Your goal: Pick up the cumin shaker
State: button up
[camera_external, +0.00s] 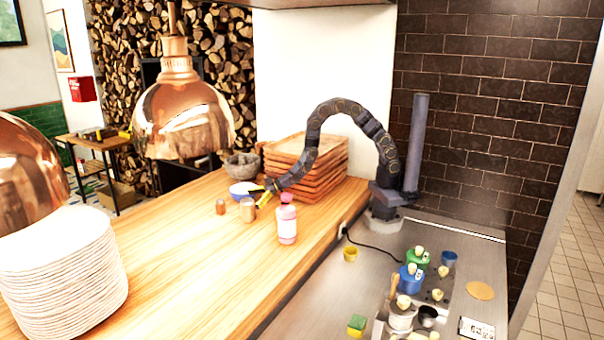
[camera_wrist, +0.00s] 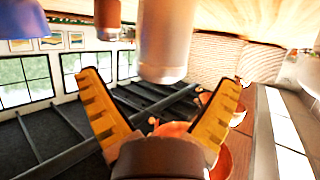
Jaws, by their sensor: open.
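Two brown shakers stand on the wooden counter: a small one (camera_external: 220,207) on the left and a larger one (camera_external: 247,212) just right of it. No label is readable, so I cannot tell which holds cumin. My gripper (camera_external: 254,197) is open, its yellow fingers close to the larger shaker on its upper right side. In the wrist view, which is upside down, the open fingers of my gripper (camera_wrist: 164,78) point towards the larger shaker (camera_wrist: 166,40), seen grey and brown between and beyond the tips. The small shaker (camera_wrist: 107,14) is farther left. Nothing is gripped.
A pink bottle (camera_external: 287,222) stands right of the larger shaker. A blue-and-white bowl (camera_external: 241,188) is just behind. Stacked wooden trays (camera_external: 318,158) and a stone mortar (camera_external: 242,166) stand farther back. A plate stack (camera_external: 62,270) and hanging copper lamps (camera_external: 183,115) are at left.

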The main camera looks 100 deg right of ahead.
aim_at(242, 205)
jog(key=shift+x, duration=2.3)
jog(key=shift+s, duration=0.1)
jog(key=c, duration=1.3)
